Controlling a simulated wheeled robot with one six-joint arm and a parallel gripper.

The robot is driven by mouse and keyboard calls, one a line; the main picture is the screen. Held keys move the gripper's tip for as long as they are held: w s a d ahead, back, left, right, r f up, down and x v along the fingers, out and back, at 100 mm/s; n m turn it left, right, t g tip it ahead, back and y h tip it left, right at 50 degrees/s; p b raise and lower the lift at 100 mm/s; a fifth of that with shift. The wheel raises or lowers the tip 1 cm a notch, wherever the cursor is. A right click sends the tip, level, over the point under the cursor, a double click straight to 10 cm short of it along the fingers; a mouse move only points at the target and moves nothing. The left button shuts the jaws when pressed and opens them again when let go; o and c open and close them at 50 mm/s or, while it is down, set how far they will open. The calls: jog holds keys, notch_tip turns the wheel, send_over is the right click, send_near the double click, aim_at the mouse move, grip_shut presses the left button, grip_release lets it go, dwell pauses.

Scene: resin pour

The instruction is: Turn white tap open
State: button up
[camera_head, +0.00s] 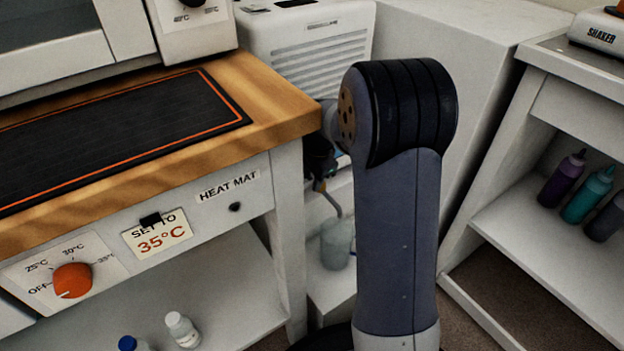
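No white tap can be made out; my arm blocks much of the view between the bench and the white cabinet. A dark shape (320,160), apparently the end of my arm with my gripper, shows just left of my arm, past the bench corner. Its fingers are too small and hidden to tell if they are open or shut. A thin grey curved tube (333,204) shows just below it. A translucent cup (336,244) stands under the tube on a low white surface. Whether my gripper touches anything is hidden.
A wooden-topped bench (262,90) with a black heat mat (120,125) and an orange dial (72,280) stands left. A white vented machine (318,55) stands behind. A shelf unit (545,235) with several bottles stands right. The gap between is narrow.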

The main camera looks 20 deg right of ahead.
jog(key=shift+c, duration=0.4)
grip_shut()
